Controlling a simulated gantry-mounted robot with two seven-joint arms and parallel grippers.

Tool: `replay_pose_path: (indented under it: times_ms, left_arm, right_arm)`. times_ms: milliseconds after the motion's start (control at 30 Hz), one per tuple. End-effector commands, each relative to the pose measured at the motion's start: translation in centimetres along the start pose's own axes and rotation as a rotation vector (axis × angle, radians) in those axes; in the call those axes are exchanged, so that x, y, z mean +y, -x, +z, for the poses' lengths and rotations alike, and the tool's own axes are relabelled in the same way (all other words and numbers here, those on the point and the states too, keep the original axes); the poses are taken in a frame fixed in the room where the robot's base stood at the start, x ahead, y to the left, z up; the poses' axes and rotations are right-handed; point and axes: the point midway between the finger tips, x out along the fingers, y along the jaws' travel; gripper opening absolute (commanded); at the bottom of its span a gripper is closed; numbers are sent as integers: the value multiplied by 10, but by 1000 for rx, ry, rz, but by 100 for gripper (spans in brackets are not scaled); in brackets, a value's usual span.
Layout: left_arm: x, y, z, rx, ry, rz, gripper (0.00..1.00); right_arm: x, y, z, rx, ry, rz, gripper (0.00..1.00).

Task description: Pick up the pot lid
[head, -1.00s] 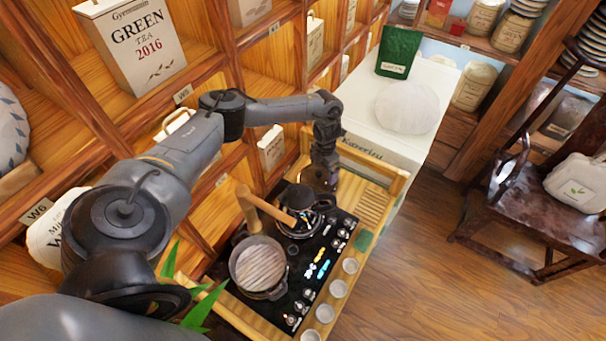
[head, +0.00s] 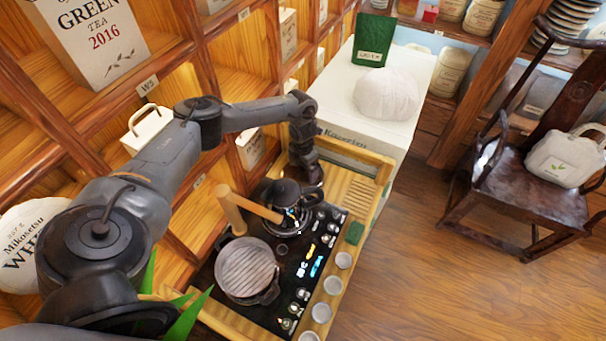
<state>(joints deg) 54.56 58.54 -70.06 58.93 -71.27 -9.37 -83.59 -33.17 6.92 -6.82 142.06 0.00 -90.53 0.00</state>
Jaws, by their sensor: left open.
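A dark, round-topped pot (head: 283,192) stands at the back of the black tray, and its dark lid seems to be the domed top. Pot and lid are hard to tell apart here. A wooden handle (head: 262,209) reaches across in front of it. My left gripper (head: 311,190) points down close to the right side of the pot. It is open, but its fingertips are small and dark against the pot, and I cannot tell whether they touch the lid. My right gripper is out of view.
A round slatted vessel (head: 246,268) sits at the tray's front left. Several small cups (head: 332,285) line the right edge of the wooden table. Wooden shelves (head: 176,84) stand close on the left. A white cabinet (head: 412,75) bears a green pouch (head: 373,40) and a white bundle.

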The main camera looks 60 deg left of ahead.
Motion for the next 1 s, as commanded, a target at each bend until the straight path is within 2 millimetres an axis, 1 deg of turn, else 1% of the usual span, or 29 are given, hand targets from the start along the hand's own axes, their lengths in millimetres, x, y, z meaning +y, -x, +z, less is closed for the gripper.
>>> replay_pose_path:
  times_ms: [33, 67, 500, 667, 700, 1000]
  left_arm:
    - [0, 0, 0, 0, 0, 0, 98]
    - [0, 0, 0, 0, 0, 0, 94]
    - [0, -1, -1, 2, 0, 1, 26]
    - [0, -2, -1, 3, -1, 1, 2]
    - [0, -2, -2, 4, -1, 2, 0]
    - [0, -2, -2, 5, -1, 2, 0]
  right_arm:
    - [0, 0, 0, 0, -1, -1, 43]
    - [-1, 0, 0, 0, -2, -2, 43]
    - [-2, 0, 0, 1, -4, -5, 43]
    - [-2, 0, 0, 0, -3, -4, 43]
    - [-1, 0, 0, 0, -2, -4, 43]
    - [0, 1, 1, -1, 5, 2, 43]
